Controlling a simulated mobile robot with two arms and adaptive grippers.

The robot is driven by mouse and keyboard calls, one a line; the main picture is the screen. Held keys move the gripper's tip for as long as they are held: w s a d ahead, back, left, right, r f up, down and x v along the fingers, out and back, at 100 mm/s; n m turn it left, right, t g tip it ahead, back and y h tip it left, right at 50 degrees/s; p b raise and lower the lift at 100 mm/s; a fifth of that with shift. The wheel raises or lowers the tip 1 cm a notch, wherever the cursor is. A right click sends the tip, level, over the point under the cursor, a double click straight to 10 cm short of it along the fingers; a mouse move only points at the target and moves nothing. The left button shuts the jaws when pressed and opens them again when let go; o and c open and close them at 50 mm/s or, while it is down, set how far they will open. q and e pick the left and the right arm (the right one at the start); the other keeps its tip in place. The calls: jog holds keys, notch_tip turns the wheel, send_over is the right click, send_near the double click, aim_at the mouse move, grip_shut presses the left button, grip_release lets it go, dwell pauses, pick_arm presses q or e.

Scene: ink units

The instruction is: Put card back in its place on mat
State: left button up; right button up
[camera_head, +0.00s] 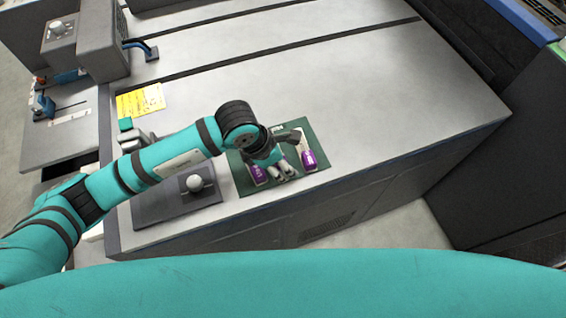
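A dark green mat (318,139) lies near the front edge of the grey machine top. Two purple-and-white pieces lie on it, a left one (259,174) and a right one (309,158); I cannot tell if either is the card. My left gripper (282,169) is over the middle of the mat, pointing down between these pieces. Its grey fingertips are small and close to the mat, and I cannot tell whether they hold anything. The arm and wrist hide part of the mat's left and centre. My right gripper is not in view.
The grey top (400,90) behind and right of the mat is clear.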

pick_arm(q)
jog(key=f, duration=0.1)
jog(key=f+p, duration=0.1)
jog(key=shift+w+d+f, duration=0.1)
jog(key=shift+w+f, duration=0.25)
jog(key=shift+w, duration=0.05)
jog(key=shift+f, duration=0.4)
jog(key=shift+f, duration=0.15)
jog(key=o, duration=1.2)
jog(key=shift+c, duration=0.2)
